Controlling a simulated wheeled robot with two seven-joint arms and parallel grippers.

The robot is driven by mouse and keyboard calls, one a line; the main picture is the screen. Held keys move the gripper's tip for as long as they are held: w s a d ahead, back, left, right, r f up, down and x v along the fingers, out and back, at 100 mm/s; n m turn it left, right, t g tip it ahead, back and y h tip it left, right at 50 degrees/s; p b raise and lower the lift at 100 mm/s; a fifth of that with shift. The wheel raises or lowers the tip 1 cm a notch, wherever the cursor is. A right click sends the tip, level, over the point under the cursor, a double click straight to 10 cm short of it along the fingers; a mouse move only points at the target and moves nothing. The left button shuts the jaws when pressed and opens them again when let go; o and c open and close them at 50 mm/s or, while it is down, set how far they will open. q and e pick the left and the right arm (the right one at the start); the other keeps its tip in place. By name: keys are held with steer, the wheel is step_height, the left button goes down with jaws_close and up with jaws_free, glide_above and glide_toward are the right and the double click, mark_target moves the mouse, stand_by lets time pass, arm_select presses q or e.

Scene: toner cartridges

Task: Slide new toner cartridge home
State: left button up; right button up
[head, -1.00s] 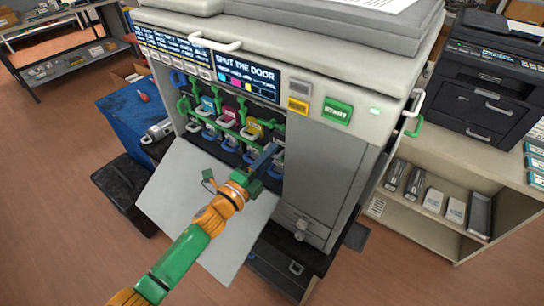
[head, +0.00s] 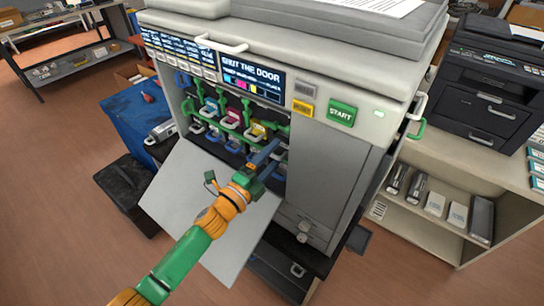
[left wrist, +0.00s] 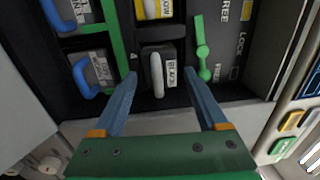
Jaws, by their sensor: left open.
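The black toner cartridge (left wrist: 174,78), with a pale loop handle and a "BLACK" label, sits in the rightmost bay of the open printer (head: 330,150). My left gripper (left wrist: 162,74) is open, with one blue finger on each side of the handle and a gap visible on both sides. In the head view the left gripper (head: 272,152) reaches the bay and partly hides this cartridge. Cyan (head: 210,107), magenta (head: 233,117) and yellow (head: 258,131) cartridges sit in the bays to the left. A green lever (left wrist: 202,50) stands right of the black cartridge, between FREE and LOCK markings. My right gripper is out of view.
The lowered front door (head: 190,195) lies below the bays, under my left arm. The display (head: 252,76) reads "SHUT THE DOOR". Blue handles (left wrist: 88,78) of lower-row units stand close left of the gripper. A shelf (head: 425,240) with several boxes is at right.

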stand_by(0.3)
arm_select(q)
steer(key=shift+p+v, duration=0.6)
steer(key=shift+v, duration=0.65)
steer(key=p+v, duration=0.1)
steer(key=v, duration=0.3)
steer(key=shift+s+a, duration=0.15)
steer(key=shift+s, duration=0.05)
